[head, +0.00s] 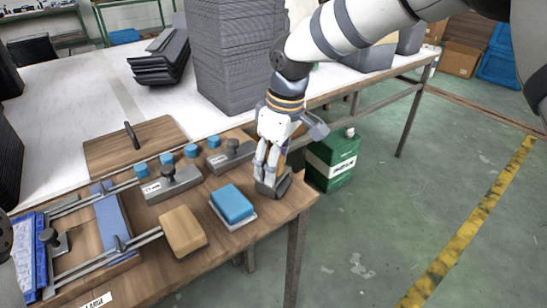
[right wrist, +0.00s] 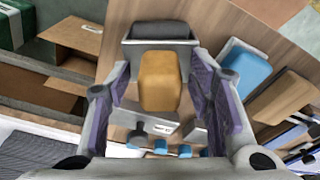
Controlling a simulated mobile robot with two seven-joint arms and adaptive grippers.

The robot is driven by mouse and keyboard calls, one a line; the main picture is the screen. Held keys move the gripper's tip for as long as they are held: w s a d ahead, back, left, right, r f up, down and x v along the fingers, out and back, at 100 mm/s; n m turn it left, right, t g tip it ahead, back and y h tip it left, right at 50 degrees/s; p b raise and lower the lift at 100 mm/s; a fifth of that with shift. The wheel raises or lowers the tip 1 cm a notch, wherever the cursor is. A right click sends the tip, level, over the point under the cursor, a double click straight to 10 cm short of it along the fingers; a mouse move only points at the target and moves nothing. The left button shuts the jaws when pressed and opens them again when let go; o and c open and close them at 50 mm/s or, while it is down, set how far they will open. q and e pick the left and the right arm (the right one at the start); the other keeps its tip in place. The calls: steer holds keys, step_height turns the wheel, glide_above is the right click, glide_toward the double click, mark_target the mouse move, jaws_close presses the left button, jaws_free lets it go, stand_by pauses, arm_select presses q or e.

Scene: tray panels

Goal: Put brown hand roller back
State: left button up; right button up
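The brown hand roller (right wrist: 160,80) appears as a tan-brown block between the fingers in the right wrist view, at a dark grey holder (right wrist: 155,32). In the head view the holder (head: 267,190) stands at the table's right corner, and the roller is mostly hidden behind the fingers. My right gripper (head: 267,170) points down over the holder. In the right wrist view its purple-padded fingers (right wrist: 160,72) stand on both sides of the roller, with visible gaps. Whether the roller rests fully in the holder is unclear. My left gripper is not in view.
A blue block (head: 232,202) on a white base and a tan block (head: 183,231) lie left of the holder. Grey hand tools (head: 172,184) and blue pegs stand behind. A stack of grey panels (head: 235,60) rises at the back. A green box (head: 333,160) is beyond the right edge.

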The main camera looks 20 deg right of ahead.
mark_target(281, 176)
steer(key=shift+r, duration=0.2)
steer(key=shift+r, duration=0.3)
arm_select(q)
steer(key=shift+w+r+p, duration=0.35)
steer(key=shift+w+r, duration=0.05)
arm_select(e)
step_height(281, 176, up, 12)
steer(key=s+d, duration=0.1)
steer(key=shift+s+r, duration=0.25)
